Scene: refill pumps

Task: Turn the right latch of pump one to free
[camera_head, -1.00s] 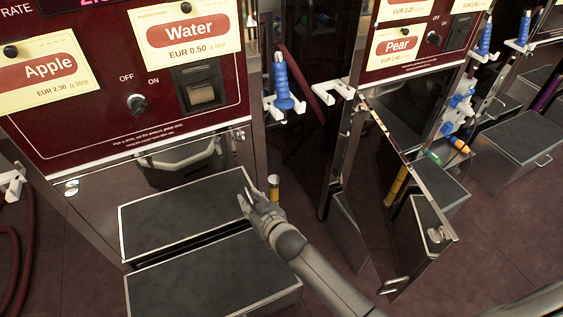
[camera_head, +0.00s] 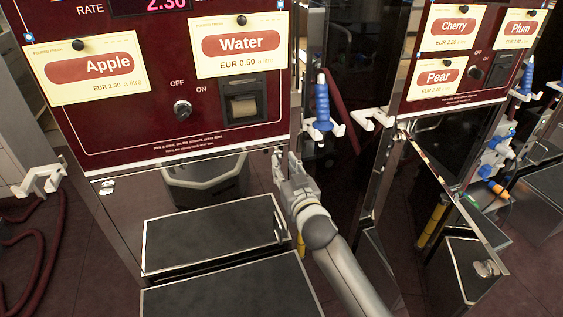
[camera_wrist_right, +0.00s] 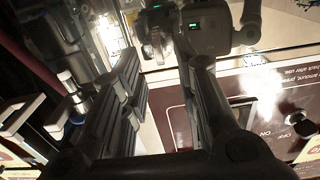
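Pump one, taken as the dark red pump with Apple and Water cards (camera_head: 110,128), stands at left in the head view. Its left latch (camera_head: 107,187) shows on the metal front below the panel. The right latch lies near the panel's lower right corner, hidden by my right gripper (camera_head: 286,160). That gripper points up at this corner; I cannot tell whether it touches the latch. In the right wrist view its dark fingers (camera_wrist_right: 165,95) stand apart with a gap between them. My left gripper is out of view.
A dark-topped metal step (camera_head: 212,233) stands before the pump. A blue nozzle (camera_head: 322,104) hangs in a white holder just right of the gripper. An angled metal door (camera_head: 455,185) stands further right, by the pump with Cherry, Plum and Pear cards.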

